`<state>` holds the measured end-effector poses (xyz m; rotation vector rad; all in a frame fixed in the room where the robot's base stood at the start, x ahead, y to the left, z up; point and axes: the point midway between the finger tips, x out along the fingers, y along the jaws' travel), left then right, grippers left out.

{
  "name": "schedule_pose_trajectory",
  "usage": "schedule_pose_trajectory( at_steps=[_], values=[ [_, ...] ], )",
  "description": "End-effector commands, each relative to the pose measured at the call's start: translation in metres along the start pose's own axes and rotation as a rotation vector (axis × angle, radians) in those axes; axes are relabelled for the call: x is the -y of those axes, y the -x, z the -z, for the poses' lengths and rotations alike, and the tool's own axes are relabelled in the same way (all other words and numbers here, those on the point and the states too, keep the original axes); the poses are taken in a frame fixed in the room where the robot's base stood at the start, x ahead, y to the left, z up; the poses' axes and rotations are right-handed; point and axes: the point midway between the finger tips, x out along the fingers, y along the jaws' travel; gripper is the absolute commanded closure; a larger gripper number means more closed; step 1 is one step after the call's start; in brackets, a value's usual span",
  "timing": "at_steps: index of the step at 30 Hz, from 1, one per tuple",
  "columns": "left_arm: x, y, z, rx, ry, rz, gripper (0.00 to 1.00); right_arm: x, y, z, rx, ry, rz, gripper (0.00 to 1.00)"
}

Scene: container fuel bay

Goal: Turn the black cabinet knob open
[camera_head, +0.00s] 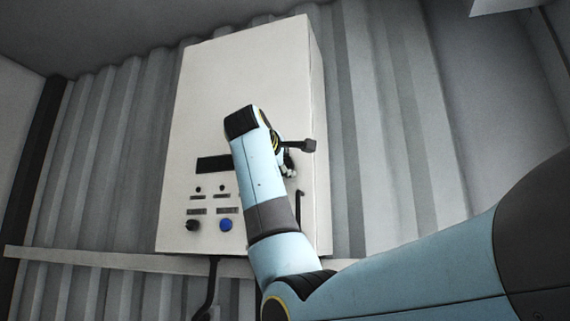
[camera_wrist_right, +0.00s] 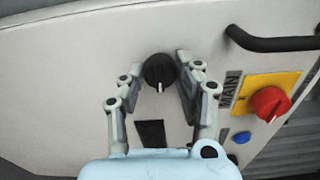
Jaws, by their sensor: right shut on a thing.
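The white cabinet (camera_head: 240,75) hangs on the corrugated wall in the head view. In the right wrist view the black knob (camera_wrist_right: 159,70) sits on the cabinet face, its white mark pointing to the bottom of the picture. My right gripper (camera_wrist_right: 159,74) has one finger on each side of the knob and is shut on it. In the head view my forearm hides this knob and most of the right gripper (camera_head: 289,164); only part of its fingers shows. My left gripper is not in view.
In the right wrist view, a black bar handle (camera_wrist_right: 270,40) and a red switch (camera_wrist_right: 269,103) on a yellow plate lie right of the gripper. In the head view a dark knob (camera_head: 193,225) and a blue button (camera_head: 225,225) are low on the cabinet. A rail (camera_head: 90,257) runs below.

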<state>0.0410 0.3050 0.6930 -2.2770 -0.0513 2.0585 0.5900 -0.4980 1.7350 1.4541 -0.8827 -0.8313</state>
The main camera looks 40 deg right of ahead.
Motion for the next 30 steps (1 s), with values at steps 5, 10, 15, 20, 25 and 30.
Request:
schedule_pose_trajectory(
  at_steps=[5,10,15,20,25,30],
  values=[
    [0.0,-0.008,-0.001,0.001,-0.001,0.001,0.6,-0.001,0.0,0.0,-0.002,-0.115,-0.005,0.99],
    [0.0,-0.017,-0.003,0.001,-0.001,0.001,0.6,-0.001,0.001,0.0,-0.003,-0.266,-0.006,0.99],
    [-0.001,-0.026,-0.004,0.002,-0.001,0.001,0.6,-0.001,0.001,0.0,-0.003,-0.428,-0.006,0.99],
    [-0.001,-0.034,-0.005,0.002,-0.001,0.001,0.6,-0.001,0.001,0.0,-0.004,-0.581,-0.006,0.99],
    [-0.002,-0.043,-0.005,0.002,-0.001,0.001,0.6,-0.001,0.001,0.0,-0.004,-0.742,-0.006,0.99],
    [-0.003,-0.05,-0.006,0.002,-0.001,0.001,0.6,-0.002,0.001,-0.001,-0.006,-0.904,-0.007,0.99]
  ],
)
